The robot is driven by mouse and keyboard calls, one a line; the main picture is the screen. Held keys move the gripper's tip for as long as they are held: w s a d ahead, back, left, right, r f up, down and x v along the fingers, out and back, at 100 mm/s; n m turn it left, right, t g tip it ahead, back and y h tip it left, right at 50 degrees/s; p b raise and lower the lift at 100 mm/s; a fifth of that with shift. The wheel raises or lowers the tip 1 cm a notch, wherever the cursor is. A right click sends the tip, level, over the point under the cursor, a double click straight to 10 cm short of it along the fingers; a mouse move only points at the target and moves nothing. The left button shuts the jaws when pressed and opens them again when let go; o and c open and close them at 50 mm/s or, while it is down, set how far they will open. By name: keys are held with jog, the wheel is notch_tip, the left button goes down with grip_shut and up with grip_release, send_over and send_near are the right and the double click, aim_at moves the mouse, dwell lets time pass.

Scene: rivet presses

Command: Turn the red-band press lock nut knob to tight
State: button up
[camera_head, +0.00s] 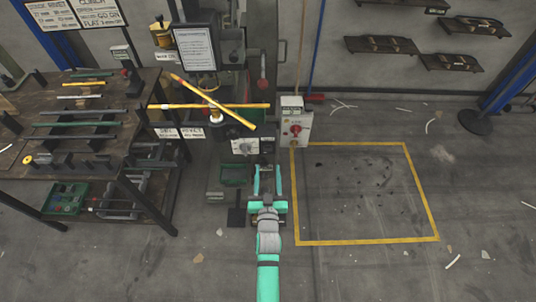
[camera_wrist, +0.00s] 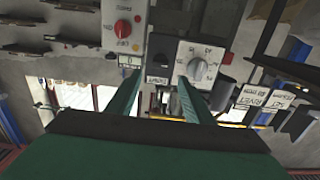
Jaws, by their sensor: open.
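The press (camera_head: 232,85) stands at the back, with long yellow bars crossing in front of it. Low on its front is a white plate with a round grey knob (camera_head: 243,147), probably the lock nut knob; the lettering is too small to read. In the wrist view, which looks upside down, the knob (camera_wrist: 198,69) shows its marked plate just beside one fingertip. My gripper (camera_head: 267,168) is open and empty, below and right of the knob in the head view. Its two green fingers (camera_wrist: 159,76) point toward the press front, with no visible hold on the knob.
A grey box with a red knob (camera_head: 295,129) is right of the press; it also shows in the wrist view (camera_wrist: 123,29). A cluttered workbench (camera_head: 80,95) stands left. A green bin (camera_head: 234,174) sits low by the press. The yellow-outlined floor (camera_head: 360,195) is open.

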aim_at(268, 152)
jog(key=w, duration=0.8)
jog(key=shift+w, duration=0.1)
jog(key=c, duration=1)
